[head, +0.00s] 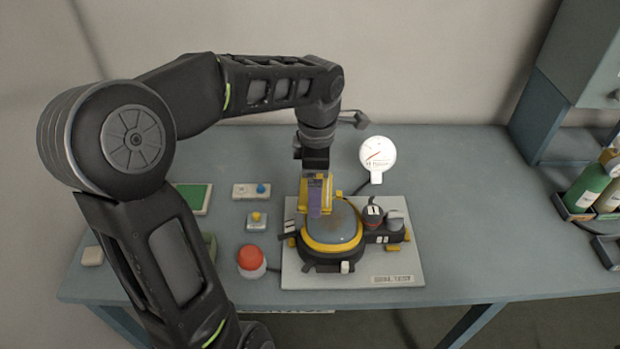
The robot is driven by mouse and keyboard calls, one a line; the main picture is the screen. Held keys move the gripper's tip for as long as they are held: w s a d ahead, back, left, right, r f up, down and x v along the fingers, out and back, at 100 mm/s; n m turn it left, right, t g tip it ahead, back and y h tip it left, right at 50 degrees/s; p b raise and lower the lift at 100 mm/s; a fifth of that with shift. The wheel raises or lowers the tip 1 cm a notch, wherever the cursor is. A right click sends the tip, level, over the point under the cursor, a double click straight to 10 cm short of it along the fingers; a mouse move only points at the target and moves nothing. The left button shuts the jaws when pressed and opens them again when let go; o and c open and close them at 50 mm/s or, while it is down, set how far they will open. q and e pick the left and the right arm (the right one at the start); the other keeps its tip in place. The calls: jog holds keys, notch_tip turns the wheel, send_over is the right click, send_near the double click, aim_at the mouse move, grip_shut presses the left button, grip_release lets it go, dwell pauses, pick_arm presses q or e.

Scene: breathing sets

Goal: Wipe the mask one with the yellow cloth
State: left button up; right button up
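A breathing mask (347,223) with a grey-blue visor, a yellow ring and a black body lies on a pale board. Brownish smudges show on its visor. My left gripper (317,196) points down over the left back part of the mask. It appears shut on the yellow cloth (305,190), which shows around a purple-grey finger. The cloth's lower end is at or just above the visor; I cannot tell if it touches. The gripper hides part of the mask's back left rim. My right gripper is not in view.
The pale board (297,277) bears a label and small fittings. A round white gauge (377,153) stands behind it. A red button (250,259) and small switch boxes (251,191) are to the left. The table right of the board is clear.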

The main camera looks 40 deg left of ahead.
aim_at(333, 218)
pick_arm(q)
jog(key=shift+a+f, duration=0.2)
jog(key=shift+f, duration=0.25)
jog(key=shift+d+f+b, duration=0.1)
jog(key=shift+f+b, duration=1.85)
jog(key=shift+f, duration=0.7)
jog(key=shift+f+b, duration=0.8)
jog(key=shift+w+d+b, duration=0.3)
jog(key=shift+w+d, duration=0.25)
jog(key=shift+d, duration=0.15)
jog(key=shift+w+d+r, duration=0.1)
jog(key=shift+w+d, duration=0.55)
jog(key=shift+d, duration=0.2)
